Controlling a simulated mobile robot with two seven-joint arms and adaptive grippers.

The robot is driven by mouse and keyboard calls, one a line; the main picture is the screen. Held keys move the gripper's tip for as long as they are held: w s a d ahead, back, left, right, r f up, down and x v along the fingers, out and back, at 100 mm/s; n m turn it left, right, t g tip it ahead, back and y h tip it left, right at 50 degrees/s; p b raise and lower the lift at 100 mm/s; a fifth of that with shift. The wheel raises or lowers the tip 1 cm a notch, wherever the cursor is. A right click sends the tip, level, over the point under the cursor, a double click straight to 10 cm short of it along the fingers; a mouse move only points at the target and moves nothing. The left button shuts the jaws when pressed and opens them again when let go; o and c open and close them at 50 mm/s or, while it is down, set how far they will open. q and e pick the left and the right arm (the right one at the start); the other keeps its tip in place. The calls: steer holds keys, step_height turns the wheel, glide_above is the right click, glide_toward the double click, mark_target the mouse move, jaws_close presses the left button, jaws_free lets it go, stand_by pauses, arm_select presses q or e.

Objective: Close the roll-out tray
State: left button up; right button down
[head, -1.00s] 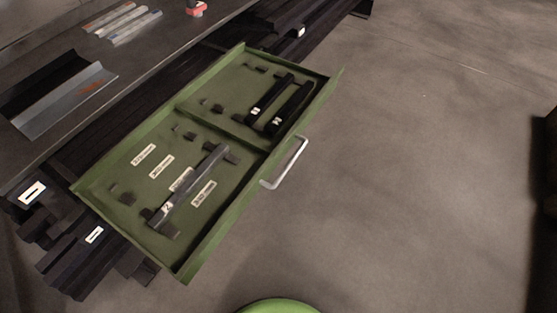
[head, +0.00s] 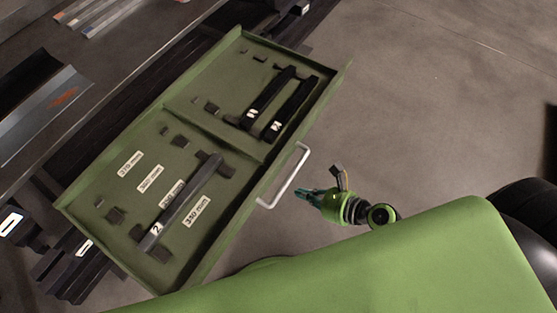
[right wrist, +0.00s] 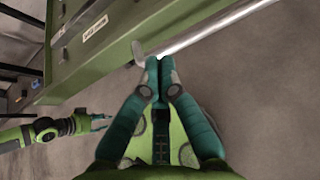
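The green roll-out tray (head: 180,110) is pulled out from under the dark bench in the head view. Its silver handle (head: 285,178) is on the front face; the handle also shows in the right wrist view (right wrist: 210,29). My right gripper (head: 303,193) is just in front of the handle. In the right wrist view its teal fingertips (right wrist: 158,62) are together, with nothing visible between them, close to the handle's near end; whether they touch it I cannot tell. My left gripper (right wrist: 104,122) shows small at the left of that view; its finger opening is unclear.
The tray holds black bar-shaped parts (head: 190,205) and labels. The dark bench (head: 110,75) stands behind it, with dark bars (head: 75,270) below left. Grey floor (head: 430,110) right of the tray is clear.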

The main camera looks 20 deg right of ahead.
mark_target(268, 183)
steer(key=x, duration=0.8)
steer(key=shift+a, duration=0.15)
steer(key=shift+w+a+f, duration=0.3)
steer(key=shift+w+a, duration=0.15)
steer(key=shift+w, duration=0.05)
arm_select(q)
steer(key=shift+s+a, duration=0.1)
steer(key=shift+s, duration=0.3)
